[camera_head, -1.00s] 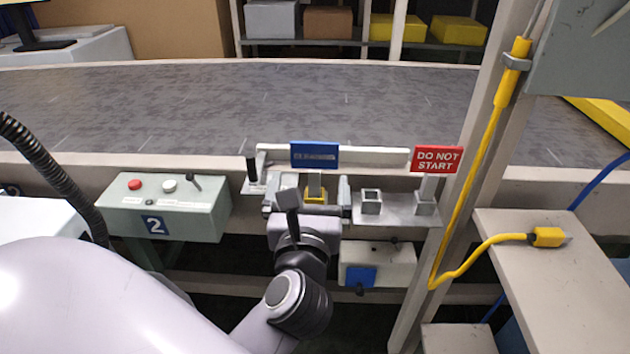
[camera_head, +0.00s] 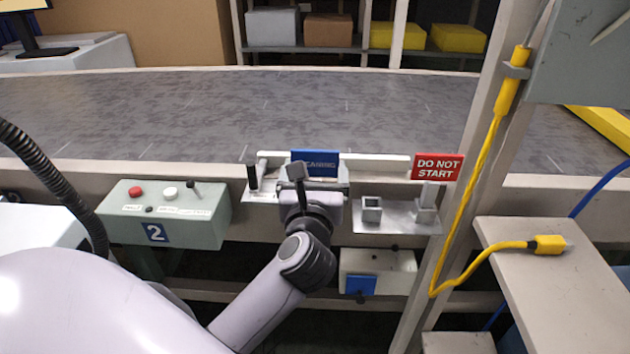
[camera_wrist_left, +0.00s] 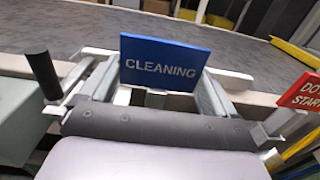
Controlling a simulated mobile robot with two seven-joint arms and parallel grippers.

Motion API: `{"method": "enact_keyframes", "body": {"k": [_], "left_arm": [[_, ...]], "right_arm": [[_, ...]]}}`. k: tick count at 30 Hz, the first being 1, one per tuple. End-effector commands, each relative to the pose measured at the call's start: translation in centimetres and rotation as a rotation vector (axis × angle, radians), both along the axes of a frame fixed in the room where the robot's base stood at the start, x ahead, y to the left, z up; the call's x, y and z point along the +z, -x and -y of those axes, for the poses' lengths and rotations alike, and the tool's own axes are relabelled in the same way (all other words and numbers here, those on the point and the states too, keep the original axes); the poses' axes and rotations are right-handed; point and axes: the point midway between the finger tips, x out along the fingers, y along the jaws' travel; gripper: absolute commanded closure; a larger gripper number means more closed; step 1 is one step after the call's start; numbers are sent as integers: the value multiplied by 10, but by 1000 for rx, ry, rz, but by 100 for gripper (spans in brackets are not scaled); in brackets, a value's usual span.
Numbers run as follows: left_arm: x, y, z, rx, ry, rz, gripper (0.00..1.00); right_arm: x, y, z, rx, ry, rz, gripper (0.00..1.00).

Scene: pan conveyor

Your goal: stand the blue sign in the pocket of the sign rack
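The blue sign (camera_head: 315,161) faces me upright, and its white word CLEANING reads clearly in the left wrist view (camera_wrist_left: 164,64). My left gripper (camera_head: 315,186) is just below and in front of it. The wrist view shows its two fingers spread apart, with the sign's short grey stem between them and gaps on both sides. The sign's foot is hidden behind my gripper. The grey sign rack (camera_head: 397,224) is to the right. Its left square pocket (camera_head: 371,210) is empty. The red DO NOT START sign (camera_head: 438,167) stands at its right pocket. My right gripper is out of view.
A green control box (camera_head: 165,216) marked 2 stands at left. A black upright handle (camera_head: 252,177) is left of my gripper. A pale rail (camera_head: 376,164) and the grey conveyor (camera_head: 240,110) lie behind. A post with a yellow cable (camera_head: 480,170) bounds the right.

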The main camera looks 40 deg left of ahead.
Motion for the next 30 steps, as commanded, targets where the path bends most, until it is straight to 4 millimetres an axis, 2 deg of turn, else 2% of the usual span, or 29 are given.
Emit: {"method": "enact_keyframes", "body": {"k": [1,2,3,11,17,23,30], "left_arm": [[0,0,0,0,0,0,29],[0,0,0,0,0,0,39],[0,0,0,0,0,0,43],[1,0,0,0,-1,1,43],[15,0,0,2,1,4,43],[48,0,0,1,3,7,43],[110,0,0,1,4,9,43]], "right_arm": [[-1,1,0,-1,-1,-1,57],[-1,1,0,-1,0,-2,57],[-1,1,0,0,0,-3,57],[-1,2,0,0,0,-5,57],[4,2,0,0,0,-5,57],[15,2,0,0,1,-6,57],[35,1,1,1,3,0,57]]}}
